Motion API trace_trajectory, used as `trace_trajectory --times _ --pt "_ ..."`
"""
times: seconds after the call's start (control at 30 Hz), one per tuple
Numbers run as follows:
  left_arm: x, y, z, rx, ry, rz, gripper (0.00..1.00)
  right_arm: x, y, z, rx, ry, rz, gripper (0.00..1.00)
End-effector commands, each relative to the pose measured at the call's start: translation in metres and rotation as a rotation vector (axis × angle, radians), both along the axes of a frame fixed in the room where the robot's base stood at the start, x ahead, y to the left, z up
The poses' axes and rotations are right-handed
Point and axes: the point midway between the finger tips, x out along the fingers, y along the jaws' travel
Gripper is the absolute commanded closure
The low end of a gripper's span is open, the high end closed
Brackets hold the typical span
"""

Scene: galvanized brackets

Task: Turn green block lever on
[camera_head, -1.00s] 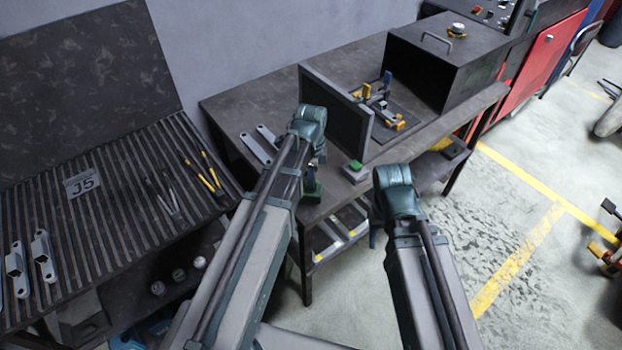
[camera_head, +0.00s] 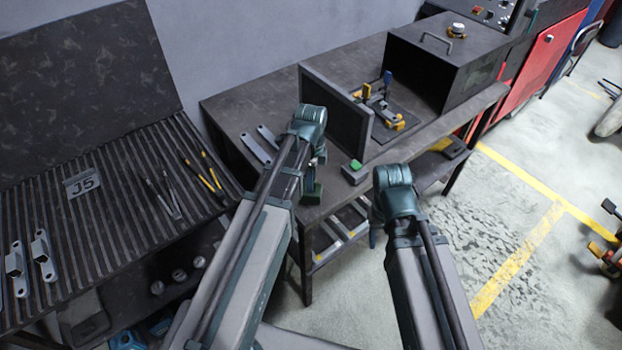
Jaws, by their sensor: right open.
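A small grey box with a green top (camera_head: 356,165) sits on the workbench near its front edge, right of my left arm. I cannot make out a lever's position on either.
A dark upright panel (camera_head: 335,112) stands on the bench (camera_head: 235,95) behind the grey box. Behind it are a yellow-and-blue clamp fixture (camera_head: 380,105) and a black box (camera_head: 420,75). Flat brackets (camera_head: 256,149) lie left of my left arm. A slatted table (camera_head: 110,215) stands at left.

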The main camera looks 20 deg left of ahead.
Motion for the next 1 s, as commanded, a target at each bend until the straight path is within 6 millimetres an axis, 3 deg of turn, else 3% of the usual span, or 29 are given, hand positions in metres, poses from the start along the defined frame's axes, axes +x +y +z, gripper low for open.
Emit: trace_trajectory --times 0.47,1.0 --pt "0.0 0.0 0.011 0.0 0.0 0.001 0.57 0.0 0.0 0.011 0.0 0.0 0.0 0.5" --pt "0.0 0.0 0.086 0.0 0.0 0.0 0.57 0.0 0.0 0.086 0.0 0.0 0.002 0.5"
